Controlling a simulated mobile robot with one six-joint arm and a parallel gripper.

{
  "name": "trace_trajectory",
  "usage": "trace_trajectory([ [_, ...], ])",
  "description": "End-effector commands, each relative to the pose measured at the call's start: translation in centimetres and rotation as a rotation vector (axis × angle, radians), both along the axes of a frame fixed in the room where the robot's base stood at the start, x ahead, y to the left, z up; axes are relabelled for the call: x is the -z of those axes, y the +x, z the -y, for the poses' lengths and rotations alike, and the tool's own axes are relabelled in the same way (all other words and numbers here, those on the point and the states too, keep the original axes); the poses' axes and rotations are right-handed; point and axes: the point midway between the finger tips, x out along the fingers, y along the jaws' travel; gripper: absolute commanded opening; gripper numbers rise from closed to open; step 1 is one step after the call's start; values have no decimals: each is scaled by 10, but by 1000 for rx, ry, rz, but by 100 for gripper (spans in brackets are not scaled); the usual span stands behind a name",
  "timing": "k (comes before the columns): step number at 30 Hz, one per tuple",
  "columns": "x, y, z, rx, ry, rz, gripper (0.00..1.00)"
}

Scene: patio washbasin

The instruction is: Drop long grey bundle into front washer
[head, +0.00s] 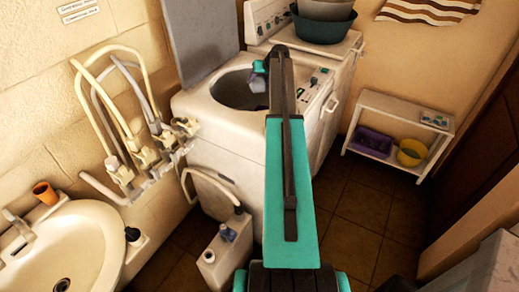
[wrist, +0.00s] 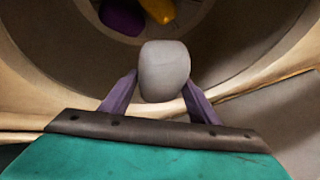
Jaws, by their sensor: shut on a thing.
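The grey bundle (wrist: 164,72) is clamped between the two purple fingers of my gripper (wrist: 158,98) in the wrist view. In the head view the bundle (head: 257,86) shows at the washer opening, partly hidden by my arm. The front washer (head: 215,125) is a white top-loader with its lid raised. The bundle is over its round opening, inside the rim as seen from the wrist. Below it in the drum lie a purple item (wrist: 122,17) and a yellow item (wrist: 158,10). How deep the bundle hangs is hard to tell.
A second white machine (head: 345,50) with stacked basins (head: 325,22) stands behind. Pipes and taps (head: 150,150) line the left wall above a sink (head: 75,240). A white canister (head: 225,255) stands before the washer. A low shelf (head: 385,170) is at right; the floor before it is clear.

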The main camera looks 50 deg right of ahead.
Motion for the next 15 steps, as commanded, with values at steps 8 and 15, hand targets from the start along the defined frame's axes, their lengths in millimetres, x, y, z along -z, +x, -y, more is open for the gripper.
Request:
trace_trajectory([
  [8,19,0,1,1,0,1,29],
  [15,22,-1,1,1,0,2,29],
])
